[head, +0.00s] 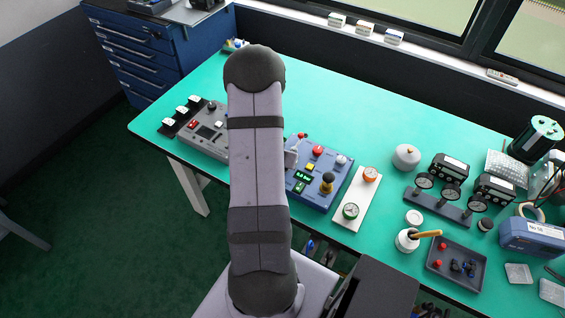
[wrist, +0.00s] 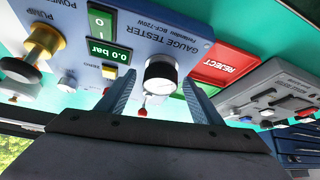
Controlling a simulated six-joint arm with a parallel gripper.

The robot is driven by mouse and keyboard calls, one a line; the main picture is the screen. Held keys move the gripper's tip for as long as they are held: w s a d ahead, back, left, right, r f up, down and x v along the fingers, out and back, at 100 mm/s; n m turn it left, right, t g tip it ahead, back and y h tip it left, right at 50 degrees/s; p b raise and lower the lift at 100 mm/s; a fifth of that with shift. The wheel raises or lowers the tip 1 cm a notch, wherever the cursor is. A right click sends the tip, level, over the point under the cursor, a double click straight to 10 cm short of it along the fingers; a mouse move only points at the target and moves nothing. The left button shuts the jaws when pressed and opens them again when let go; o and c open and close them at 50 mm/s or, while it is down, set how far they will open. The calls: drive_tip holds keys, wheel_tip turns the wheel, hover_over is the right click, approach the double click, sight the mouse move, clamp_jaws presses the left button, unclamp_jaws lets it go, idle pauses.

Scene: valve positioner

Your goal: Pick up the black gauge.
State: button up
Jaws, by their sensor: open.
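In the wrist view, a round gauge (wrist: 160,76) with a pale face and a dark rim stands at the blue gauge tester (wrist: 185,25). My gripper (wrist: 160,80) is open, with one finger on each side of this gauge in the picture. I cannot tell how deep the fingers reach, and no contact shows. In the head view my arm hides this gauge and most of the gripper. Several black-rimmed gauges, one of them a black gauge (head: 451,192), stand in a dark rack (head: 437,207) at the right.
The tester (head: 305,188) carries a yellow-black pump knob (head: 327,183) and a green display. A red REJECT area (wrist: 222,63) lies beside it. A white board (head: 356,200) holds green- and orange-rimmed gauges. A dark tray (head: 458,265) sits front right.

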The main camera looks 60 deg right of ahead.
drive_tip(key=c, duration=1.2)
drive_tip(key=shift+r, duration=0.1)
wheel_tip(320, 180, up, 10)
drive_tip(key=p, duration=0.3)
